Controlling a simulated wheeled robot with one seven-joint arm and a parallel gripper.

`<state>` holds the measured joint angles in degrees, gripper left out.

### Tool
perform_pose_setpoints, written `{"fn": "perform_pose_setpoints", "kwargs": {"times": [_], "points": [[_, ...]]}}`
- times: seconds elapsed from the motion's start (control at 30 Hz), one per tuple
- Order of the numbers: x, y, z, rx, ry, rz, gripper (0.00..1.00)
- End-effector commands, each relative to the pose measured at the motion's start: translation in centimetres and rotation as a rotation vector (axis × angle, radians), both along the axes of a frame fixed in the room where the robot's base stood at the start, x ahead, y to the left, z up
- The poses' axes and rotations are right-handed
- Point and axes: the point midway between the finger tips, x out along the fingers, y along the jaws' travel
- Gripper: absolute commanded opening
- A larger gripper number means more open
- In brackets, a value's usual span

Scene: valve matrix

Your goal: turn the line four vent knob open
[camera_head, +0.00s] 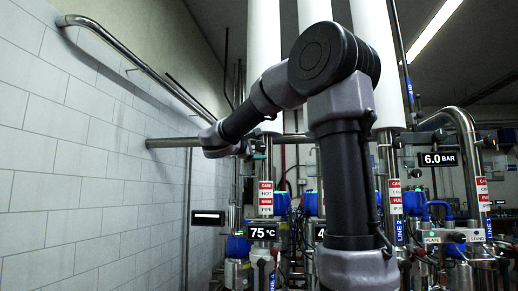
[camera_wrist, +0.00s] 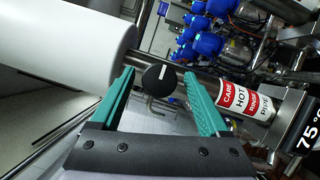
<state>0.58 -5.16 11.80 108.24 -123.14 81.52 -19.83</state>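A round black knob (camera_wrist: 158,77) with a white pointer line shows in the wrist view. It lies between the two teal fingertips of my gripper (camera_wrist: 158,75). The gripper is open, with a visible gap on each side of the knob. The pointer line runs nearly up and down in that picture, tilted slightly. I cannot read a line number on this knob. In the head view my arm reaches forward and left towards the pipes, and the knob cannot be made out there.
A thick white pipe (camera_wrist: 70,50) lies close to the left finger in the wrist view. A red and white hot-pipe label (camera_wrist: 243,101) and a 75 °C display (camera_head: 263,233) are near. Several blue valve units (camera_head: 237,246) stand lower. A tiled wall (camera_head: 75,160) bounds the left.

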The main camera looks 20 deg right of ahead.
Motion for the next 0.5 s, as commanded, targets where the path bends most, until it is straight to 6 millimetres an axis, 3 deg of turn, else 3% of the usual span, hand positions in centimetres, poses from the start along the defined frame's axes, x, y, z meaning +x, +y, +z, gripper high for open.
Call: {"fn": "perform_pose_setpoints", "kwargs": {"times": [0.27,0.5], "points": [[-0.5,0.8,0.0,-0.001,-0.001,0.002,0.79],[-3.0,4.6,-0.5,0.000,-0.002,0.004,0.79]]}}
